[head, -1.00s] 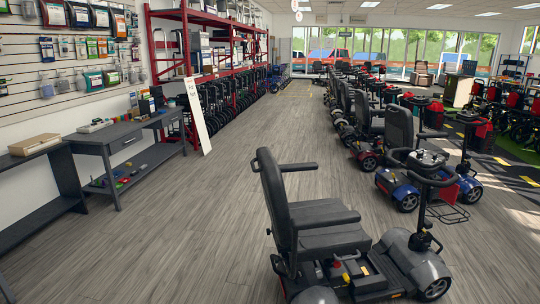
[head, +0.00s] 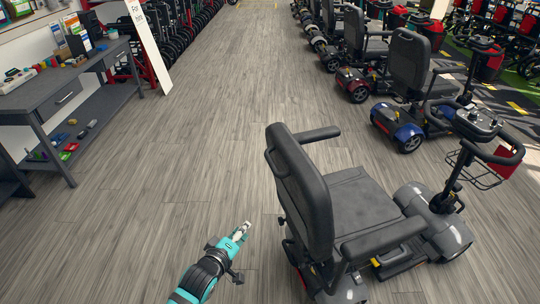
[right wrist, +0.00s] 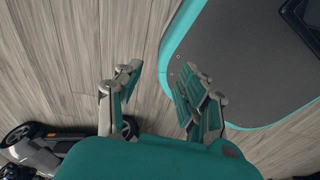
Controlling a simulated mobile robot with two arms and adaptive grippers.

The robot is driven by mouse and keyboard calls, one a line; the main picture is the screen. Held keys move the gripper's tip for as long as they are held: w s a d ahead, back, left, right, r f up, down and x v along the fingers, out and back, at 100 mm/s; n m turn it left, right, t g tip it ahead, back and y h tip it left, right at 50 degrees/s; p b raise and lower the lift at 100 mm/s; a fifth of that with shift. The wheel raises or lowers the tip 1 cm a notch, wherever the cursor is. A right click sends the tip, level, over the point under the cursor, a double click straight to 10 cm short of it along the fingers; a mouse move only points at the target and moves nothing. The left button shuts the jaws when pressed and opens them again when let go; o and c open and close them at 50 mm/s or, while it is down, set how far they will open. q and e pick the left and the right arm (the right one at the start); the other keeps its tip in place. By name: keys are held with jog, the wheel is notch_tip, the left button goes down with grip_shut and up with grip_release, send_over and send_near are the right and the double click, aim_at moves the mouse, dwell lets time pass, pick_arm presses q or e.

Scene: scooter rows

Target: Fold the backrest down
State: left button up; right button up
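The nearest mobility scooter has a black seat (head: 350,205) and a grey front body (head: 428,215). Its backrest (head: 300,180) stands upright, leaning slightly, with its rear side towards me. Armrests stick out on both sides of it. My left gripper (head: 243,230) is to the left of the backrest, low in the head view and apart from it. Its fingers are too small to tell how far they are spread. My right gripper (right wrist: 160,92) shows only in the right wrist view. Its fingers are spread, with nothing between them.
A row of scooters with black seats (head: 410,65) stands at the right. A dark workbench (head: 75,85) with a leaning white board (head: 146,45) is at the left. The wood floor between is clear. A dark wheel and grey vehicle part (right wrist: 30,145) show in the right wrist view.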

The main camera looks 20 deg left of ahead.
pick_arm(q)
notch_tip(320, 180, up, 14)
jog(key=w+d+n+t, duration=0.1)
jog(key=n+t, duration=0.2)
jog(key=p, duration=0.2)
send_near(270, 159)
jog(key=shift+h, duration=0.3)
jog(key=w, duration=0.3)
jog(key=w+f, duration=0.1)
jog(key=w, duration=0.2)
jog(key=w+f, duration=0.1)
jog(key=w, duration=0.2)
jog(key=shift+w+d, duration=0.15)
jog(key=shift+d, duration=0.25)
jog(key=shift+w, duration=0.25)
pick_arm(e)
jog(key=shift+s+d+r, duration=0.1)
jog(key=shift+r, duration=0.45)
jog(key=shift+s+d+r, duration=0.1)
jog(key=shift+r, duration=0.4)
pick_arm(q)
jog(key=shift+c, duration=0.3)
pick_arm(e)
jog(key=shift+d, duration=0.15)
pick_arm(q)
grip_shut()
